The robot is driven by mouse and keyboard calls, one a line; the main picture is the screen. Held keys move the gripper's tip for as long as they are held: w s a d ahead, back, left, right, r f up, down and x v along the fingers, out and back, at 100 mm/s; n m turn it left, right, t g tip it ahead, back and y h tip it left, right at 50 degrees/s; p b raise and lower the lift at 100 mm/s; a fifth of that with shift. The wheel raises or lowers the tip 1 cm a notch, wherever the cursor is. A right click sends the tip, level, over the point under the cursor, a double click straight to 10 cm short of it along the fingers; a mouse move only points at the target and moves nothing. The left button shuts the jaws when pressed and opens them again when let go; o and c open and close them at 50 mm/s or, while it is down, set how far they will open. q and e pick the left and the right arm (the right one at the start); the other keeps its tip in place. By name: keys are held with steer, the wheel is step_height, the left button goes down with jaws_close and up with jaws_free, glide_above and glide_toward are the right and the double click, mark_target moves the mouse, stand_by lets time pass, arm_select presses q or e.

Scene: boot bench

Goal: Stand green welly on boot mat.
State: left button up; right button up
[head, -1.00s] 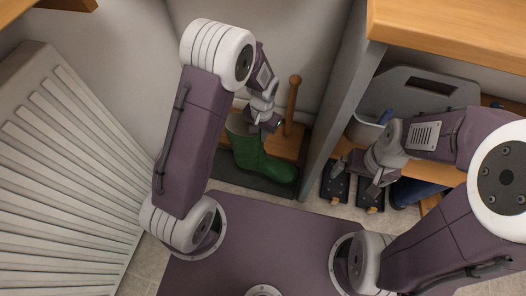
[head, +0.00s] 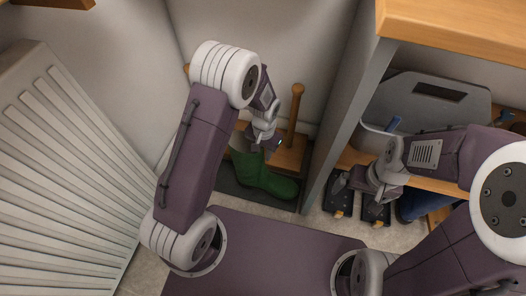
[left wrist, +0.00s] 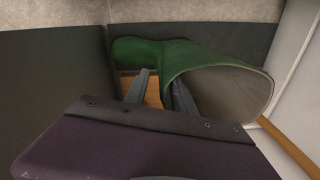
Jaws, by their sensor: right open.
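The green welly (head: 265,180) stands on the dark boot mat (head: 228,187), toe to the right. Its upper shaft is partly hidden by my left gripper (head: 262,147). In the left wrist view the green welly (left wrist: 195,58) shows its grey-lined opening facing right and its foot at upper left. My left gripper's fingers (left wrist: 158,92) are apart there, close to the edge of the shaft; wood shows between them. I cannot tell if they touch the welly. My right gripper (head: 368,190) is open and empty in front of the bench.
A wooden base with an upright peg (head: 295,115) stands behind the welly. A grey bench panel (head: 340,110) rises to its right. A white radiator (head: 60,180) is at left. Dark items with orange parts (head: 340,195) and a blue item (head: 412,205) sit under the bench.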

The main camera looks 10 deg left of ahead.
arm_select(q)
step_height(320, 180, up, 12)
steer(key=p, duration=0.8)
steer(key=s+a+r+n, duration=0.1)
steer(key=s+a+r, duration=0.2)
steer(key=s, duration=0.3)
steer(key=s+a+r+n+t, duration=0.1)
steer(key=s+a+r+n, duration=0.1)
steer(key=s+r, duration=0.2)
steer(key=s, duration=0.3)
steer(key=shift+a+r+h, duration=0.3)
steer(key=shift+a+r, duration=0.05)
steer(key=shift+a, duration=0.05)
steer(key=shift+s, duration=0.1)
